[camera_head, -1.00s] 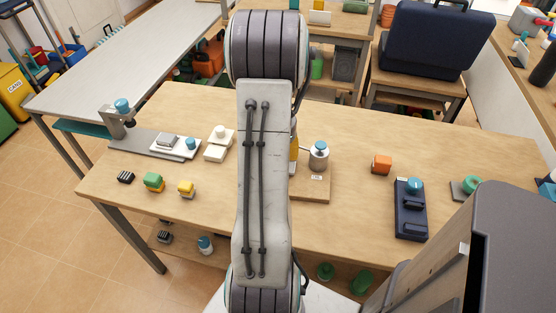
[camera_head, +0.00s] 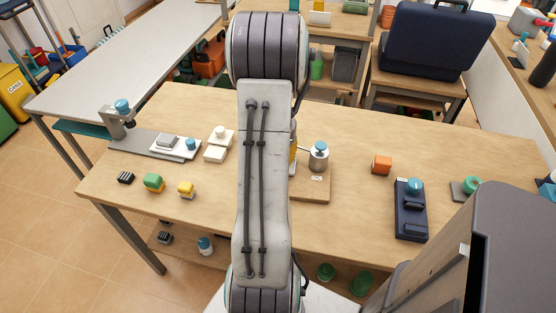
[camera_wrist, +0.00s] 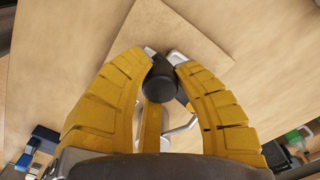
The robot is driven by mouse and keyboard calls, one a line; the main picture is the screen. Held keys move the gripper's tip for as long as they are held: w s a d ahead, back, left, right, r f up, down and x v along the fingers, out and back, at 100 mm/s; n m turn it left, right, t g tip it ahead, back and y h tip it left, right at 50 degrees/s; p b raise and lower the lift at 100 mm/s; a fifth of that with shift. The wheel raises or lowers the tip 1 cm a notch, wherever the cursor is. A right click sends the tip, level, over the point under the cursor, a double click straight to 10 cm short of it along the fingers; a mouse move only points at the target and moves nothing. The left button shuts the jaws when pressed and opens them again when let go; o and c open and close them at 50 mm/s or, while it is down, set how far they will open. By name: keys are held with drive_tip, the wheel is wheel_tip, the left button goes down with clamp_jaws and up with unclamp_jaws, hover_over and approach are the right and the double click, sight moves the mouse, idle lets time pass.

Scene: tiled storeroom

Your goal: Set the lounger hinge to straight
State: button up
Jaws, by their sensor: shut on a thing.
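My gripper, in the wrist view (camera_wrist: 165,58), is shut on a dark round knob (camera_wrist: 160,85) above a pale wooden board (camera_wrist: 185,25). Its two yellow fingers lie on either side of the knob. A metal bracket shows below and to the right of it. In the head view my arm hides most of the gripper and the knob. The wooden board (camera_head: 315,188) with a small label and a silver fixture with a blue-topped cap (camera_head: 319,152) show just right of the arm. I cannot tell the hinge's angle, as the fingers cover much of it.
On the wooden table (camera_head: 350,235) stand an orange block (camera_head: 381,165) and a dark blue device (camera_head: 410,215) at the right. A grey plate (camera_head: 130,144) with a clamp and several small blocks are at the left.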

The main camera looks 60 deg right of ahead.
clamp_jaws()
drive_tip(key=w+m, duration=0.2)
drive_tip(key=m, duration=0.1)
drive_tip(key=w+m, duration=0.1)
drive_tip(key=m, duration=0.1)
drive_tip(key=w+d+m, duration=0.1)
drive_tip(key=m, duration=0.1)
drive_tip(key=shift+w+m, duration=0.15)
drive_tip(key=shift+m, duration=0.25)
drive_tip(key=m, duration=0.1)
drive_tip(key=w+d+m, duration=0.1)
drive_tip(key=m, duration=0.1)
drive_tip(key=shift+w+d, duration=0.15)
drive_tip(key=shift+w, duration=0.05)
drive_tip(key=shift+w+d+m+p, duration=0.2)
drive_tip(key=shift+d+m, duration=0.3)
drive_tip(key=shift+m, duration=0.6)
drive_tip(key=shift+w+d+m+p, duration=0.1)
drive_tip(key=shift+w+d+m, duration=0.3)
drive_tip(key=shift+m, duration=0.7)
drive_tip(key=shift+s+d, duration=0.1)
